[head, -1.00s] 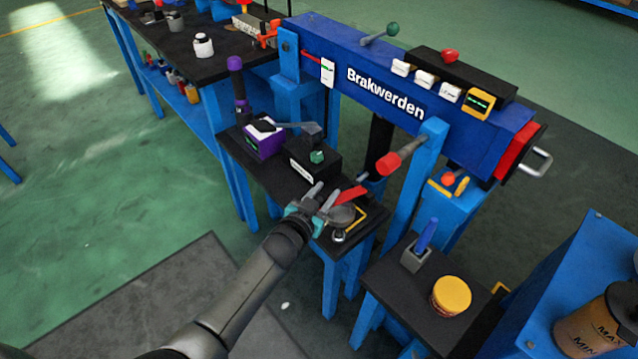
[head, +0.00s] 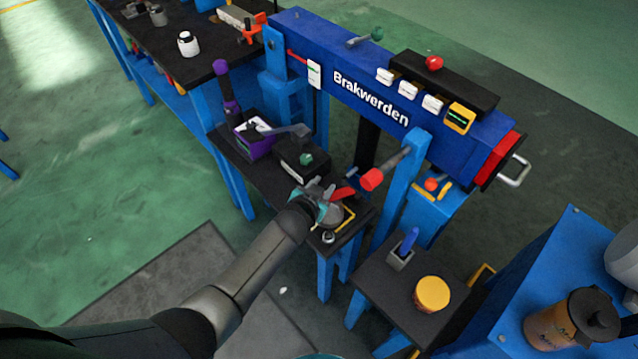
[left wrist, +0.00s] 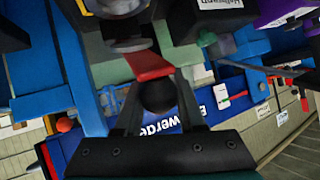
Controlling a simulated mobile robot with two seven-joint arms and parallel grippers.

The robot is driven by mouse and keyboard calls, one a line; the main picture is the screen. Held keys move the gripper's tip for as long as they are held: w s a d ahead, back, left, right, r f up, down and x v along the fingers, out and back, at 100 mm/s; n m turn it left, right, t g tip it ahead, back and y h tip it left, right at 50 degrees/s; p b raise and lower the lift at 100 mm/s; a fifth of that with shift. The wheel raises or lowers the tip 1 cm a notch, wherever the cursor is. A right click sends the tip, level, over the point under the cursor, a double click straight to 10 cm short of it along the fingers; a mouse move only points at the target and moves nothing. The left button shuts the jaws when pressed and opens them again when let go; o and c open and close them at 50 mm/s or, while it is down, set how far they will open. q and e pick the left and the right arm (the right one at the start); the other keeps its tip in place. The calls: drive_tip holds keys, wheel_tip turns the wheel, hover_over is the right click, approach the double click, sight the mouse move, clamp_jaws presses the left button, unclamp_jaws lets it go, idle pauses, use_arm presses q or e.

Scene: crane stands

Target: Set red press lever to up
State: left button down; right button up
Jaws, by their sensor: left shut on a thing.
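The red press lever (head: 343,193) is a short flat red arm at the front end of the narrow black bench, in front of the blue machine. In the left wrist view the red arm (left wrist: 148,65) runs up to a grey round part, and its near end meets a black ball knob. My left gripper (head: 321,194) is at the lever's left end. In the left wrist view its fingers (left wrist: 160,98) are on both sides of the black knob and shut on it. The fingers partly hide the lever's end and base in the head view. My right gripper is not in view.
A red-ended handle (head: 371,180) on a blue post stands close right of the lever. A black box with a green knob (head: 306,159) and a purple box (head: 258,146) sit behind the gripper. A yellow-lidded tub (head: 433,293) is on the lower right stand.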

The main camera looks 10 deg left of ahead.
use_arm(q)
drive_tip(key=r+p, duration=0.1)
drive_tip(key=w+d+r+g+p, duration=0.1)
drive_tip(key=shift+w+d+r+m+y+p, duration=0.25)
drive_tip(key=shift+w+d+m+y+p, duration=0.05)
drive_tip(key=shift+p, duration=0.05)
drive_tip(key=shift+w+d+r+g, duration=0.15)
drive_tip(key=shift+w+d+g, duration=0.1)
drive_tip(key=shift+g, duration=0.15)
drive_tip(key=shift+w+d+r+b, duration=0.2)
drive_tip(key=shift+w+d+r, duration=0.15)
drive_tip(key=shift+w+d, duration=0.2)
drive_tip(key=shift+w+d+r+b, duration=0.15)
drive_tip(key=shift+w+d+r, duration=0.25)
drive_tip(key=shift+w, duration=0.15)
drive_tip(key=c, duration=1.6)
unclamp_jaws()
drive_tip(key=shift+w+d, duration=0.1)
drive_tip(key=shift+w, duration=0.05)
drive_tip(key=c, duration=1.4)
unclamp_jaws()
drive_tip(key=shift+f, duration=0.2)
drive_tip(key=shift+o, duration=1.4)
drive_tip(key=o, duration=0.6)
drive_tip(key=shift+a, duration=0.2)
